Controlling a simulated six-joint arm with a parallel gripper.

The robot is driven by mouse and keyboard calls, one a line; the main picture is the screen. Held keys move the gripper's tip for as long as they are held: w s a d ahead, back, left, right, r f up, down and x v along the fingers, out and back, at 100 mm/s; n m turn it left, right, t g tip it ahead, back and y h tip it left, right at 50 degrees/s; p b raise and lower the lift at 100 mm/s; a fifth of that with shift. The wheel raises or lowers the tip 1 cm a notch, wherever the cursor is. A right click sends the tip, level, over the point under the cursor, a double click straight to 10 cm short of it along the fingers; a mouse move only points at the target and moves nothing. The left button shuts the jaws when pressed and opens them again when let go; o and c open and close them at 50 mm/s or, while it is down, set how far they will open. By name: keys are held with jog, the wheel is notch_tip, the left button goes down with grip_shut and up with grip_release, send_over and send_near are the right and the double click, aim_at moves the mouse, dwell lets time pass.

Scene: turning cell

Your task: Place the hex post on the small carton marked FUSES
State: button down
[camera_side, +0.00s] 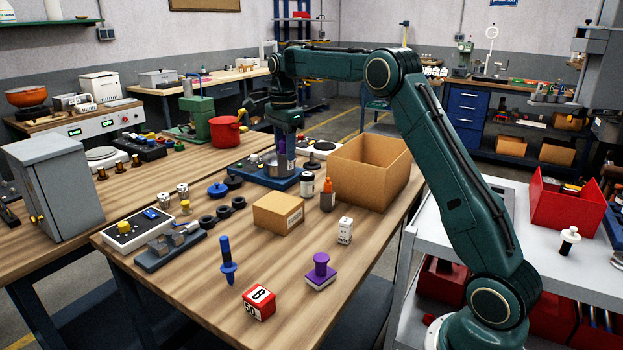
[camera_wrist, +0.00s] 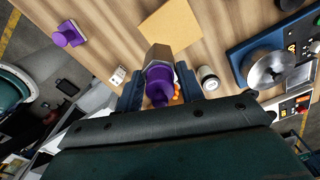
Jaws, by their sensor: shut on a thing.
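My gripper (camera_side: 283,150) points down and is shut on the hex post, a purple piece with a grey-brown hexagonal end, which shows between the fingers in the wrist view (camera_wrist: 159,74). The post is held up in the air and stands in front of the blue machine in the side view. The small brown carton (camera_side: 278,213) sits on the wooden table, closed, with a label too small to read. In the wrist view the carton (camera_wrist: 170,25) lies just beyond the post's hex end, apart from it as far as I can tell.
A large open box (camera_side: 368,170), an orange-topped bottle (camera_side: 327,195) and a jar (camera_side: 307,184) stand right of the carton. The blue machine (camera_side: 262,174) is behind it. A small white box (camera_side: 345,230), a purple stamp (camera_side: 321,272) and black rings (camera_side: 223,211) are nearby.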

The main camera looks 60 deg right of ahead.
aim_at(285, 164)
jog(key=shift+f, duration=2.4)
jog(key=shift+f, duration=0.1)
jog(key=shift+f, duration=2.05)
jog(key=shift+f, duration=0.1)
jog(key=c, duration=0.9)
grip_release()
jog(key=shift+f, duration=0.1)
notch_tip(285, 164, up, 12)
